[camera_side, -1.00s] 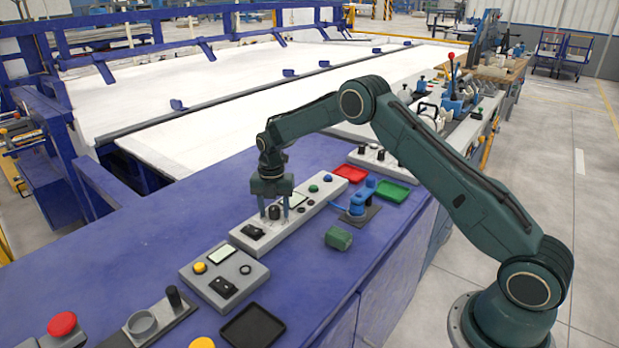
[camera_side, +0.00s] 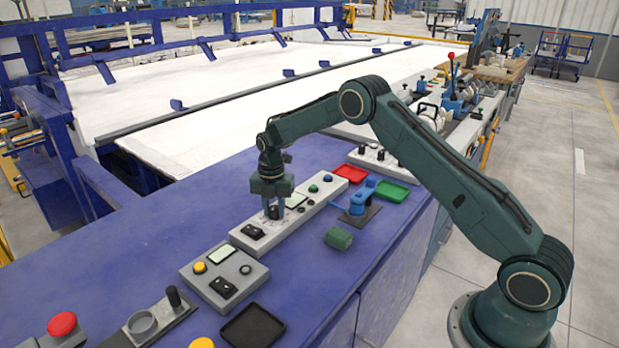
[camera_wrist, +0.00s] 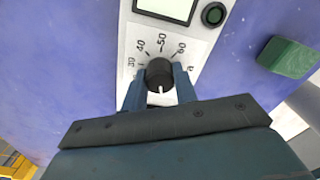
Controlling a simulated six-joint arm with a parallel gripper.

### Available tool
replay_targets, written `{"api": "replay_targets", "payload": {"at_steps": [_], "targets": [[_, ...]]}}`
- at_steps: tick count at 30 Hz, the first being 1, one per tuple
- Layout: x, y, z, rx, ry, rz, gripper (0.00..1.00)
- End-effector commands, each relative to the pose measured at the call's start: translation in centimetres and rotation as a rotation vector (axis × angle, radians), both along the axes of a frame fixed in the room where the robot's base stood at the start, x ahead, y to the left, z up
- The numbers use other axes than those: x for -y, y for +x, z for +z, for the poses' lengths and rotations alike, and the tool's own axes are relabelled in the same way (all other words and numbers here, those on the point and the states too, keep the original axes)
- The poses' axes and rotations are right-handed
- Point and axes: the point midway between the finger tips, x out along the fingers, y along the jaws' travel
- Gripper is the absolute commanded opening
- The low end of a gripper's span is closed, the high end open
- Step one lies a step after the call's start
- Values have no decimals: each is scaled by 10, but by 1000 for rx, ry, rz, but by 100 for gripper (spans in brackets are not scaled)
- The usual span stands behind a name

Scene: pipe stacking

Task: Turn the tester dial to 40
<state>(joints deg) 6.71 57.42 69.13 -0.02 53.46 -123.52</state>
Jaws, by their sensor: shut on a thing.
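The tester is a long pale panel (camera_side: 308,208) on the blue bench. Its black dial (camera_wrist: 159,73) shows in the wrist view, with printed marks around it, including 40, 50 and 60. A white line on the dial sits on its near side, toward my gripper and away from the 50. My gripper (camera_side: 273,213) points down over the panel in the side view. In the wrist view its blue fingers (camera_wrist: 159,88) are shut on the dial, one on each side. In the side view the fingers partly hide the dial.
A green block (camera_side: 338,238) lies to the right. A second control box (camera_side: 224,272) stands nearer the camera. Bare blue bench lies left of the panel.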

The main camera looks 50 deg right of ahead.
Motion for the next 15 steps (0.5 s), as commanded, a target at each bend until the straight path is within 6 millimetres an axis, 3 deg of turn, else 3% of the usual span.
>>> {"api": "replay_targets", "payload": {"at_steps": [15], "targets": [[0,1,1,0,-1,-435,6]]}}
